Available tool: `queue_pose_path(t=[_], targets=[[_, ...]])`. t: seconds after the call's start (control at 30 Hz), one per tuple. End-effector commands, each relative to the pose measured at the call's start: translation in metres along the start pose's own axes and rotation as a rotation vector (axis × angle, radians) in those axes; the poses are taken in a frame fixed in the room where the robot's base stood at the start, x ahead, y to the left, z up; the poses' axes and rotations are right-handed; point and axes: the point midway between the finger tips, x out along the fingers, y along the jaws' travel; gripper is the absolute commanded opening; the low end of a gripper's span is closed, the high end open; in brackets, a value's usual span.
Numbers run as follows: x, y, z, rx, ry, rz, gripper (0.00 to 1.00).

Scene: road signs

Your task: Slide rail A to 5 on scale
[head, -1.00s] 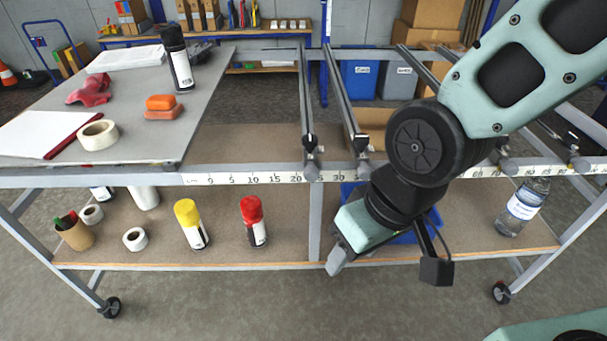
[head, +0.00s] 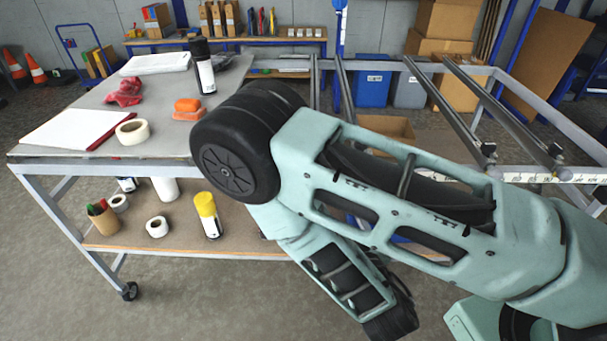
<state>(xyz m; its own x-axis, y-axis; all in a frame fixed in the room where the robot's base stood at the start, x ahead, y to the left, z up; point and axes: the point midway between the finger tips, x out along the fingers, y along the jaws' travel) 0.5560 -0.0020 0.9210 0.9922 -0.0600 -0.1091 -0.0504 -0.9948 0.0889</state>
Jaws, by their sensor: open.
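My arm crosses the front of the table, with its elbow over the table's front edge, and its far end points down to the lower right. My gripper is not in view. Several metal rails run front to back across the open frame. The leftmost rail (head: 315,85) and the one beside it (head: 344,88) show only their far parts; my arm hides their front ends. No letter is readable on them. Two more rails, one (head: 447,105) left of the other (head: 505,108), show at the right. The scale (head: 532,178) shows only at the right; its low numbers are hidden.
A yellow-capped bottle (head: 208,215) stands on the lower shelf. Floor at the front left is clear.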

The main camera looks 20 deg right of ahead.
Motion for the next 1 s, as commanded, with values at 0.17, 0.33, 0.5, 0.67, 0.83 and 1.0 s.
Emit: queue_pose_path(t=[0.17,0.33,0.5,0.67,0.83,1.0], targets=[[-0.008,0.002,-0.01,-0.06,0.107,-0.05,0.54],[0.001,0.001,-0.01,-0.061,0.12,-0.052,0.54],[0.024,0.0,-0.012,-0.059,0.123,-0.05,0.54],[0.038,-0.001,-0.011,-0.056,0.111,-0.048,0.54],[0.054,-0.003,-0.014,-0.058,0.123,-0.053,0.54],[0.072,-0.005,-0.015,-0.058,0.123,-0.054,0.54]])
